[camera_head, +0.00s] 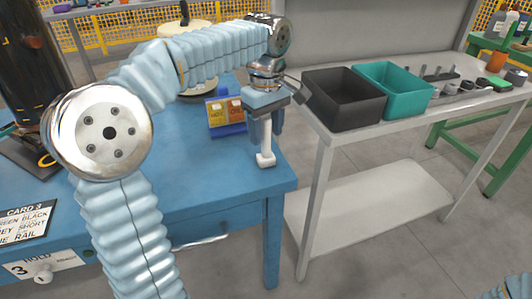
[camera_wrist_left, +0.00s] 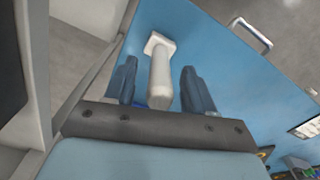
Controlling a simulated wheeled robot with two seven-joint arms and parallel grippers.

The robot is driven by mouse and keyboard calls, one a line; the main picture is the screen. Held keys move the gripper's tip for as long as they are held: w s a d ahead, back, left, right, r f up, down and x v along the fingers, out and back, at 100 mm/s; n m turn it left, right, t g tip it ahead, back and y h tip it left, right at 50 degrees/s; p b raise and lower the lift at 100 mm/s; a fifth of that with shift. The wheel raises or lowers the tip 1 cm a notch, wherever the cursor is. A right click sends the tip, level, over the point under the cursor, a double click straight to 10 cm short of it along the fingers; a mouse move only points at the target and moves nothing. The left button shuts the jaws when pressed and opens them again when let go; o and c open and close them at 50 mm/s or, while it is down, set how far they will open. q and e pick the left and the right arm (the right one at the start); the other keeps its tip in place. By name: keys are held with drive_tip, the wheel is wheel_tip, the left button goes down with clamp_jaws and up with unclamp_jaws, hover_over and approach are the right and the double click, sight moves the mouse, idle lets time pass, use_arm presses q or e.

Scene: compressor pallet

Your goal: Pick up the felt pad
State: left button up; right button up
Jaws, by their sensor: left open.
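My left gripper (camera_head: 265,123) points down over the right front corner of the blue table (camera_head: 195,185). Its jaws are open, with a finger on each side of a white post-like piece with a wider square end (camera_head: 266,159). In the left wrist view the white piece (camera_wrist_left: 160,78) lies between the two separated fingers (camera_wrist_left: 159,70), with a gap showing on both sides. I cannot tell for sure whether this piece is the felt pad, and I make out no other clear felt pad. My right gripper is not in view.
A blue holder with yellow-orange cards (camera_head: 226,113) stands just left of the gripper. A black bin (camera_head: 345,98) and a teal bin (camera_head: 394,90) stand on the grey bench (camera_head: 440,110) to the right. A printed card (camera_head: 24,224) lies at the left.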

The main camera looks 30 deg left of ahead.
use_arm(q)
wheel_tip(320, 180, down, 2)
drive_tip(key=shift+f, duration=0.15)
clamp_jaws()
idle(0.4)
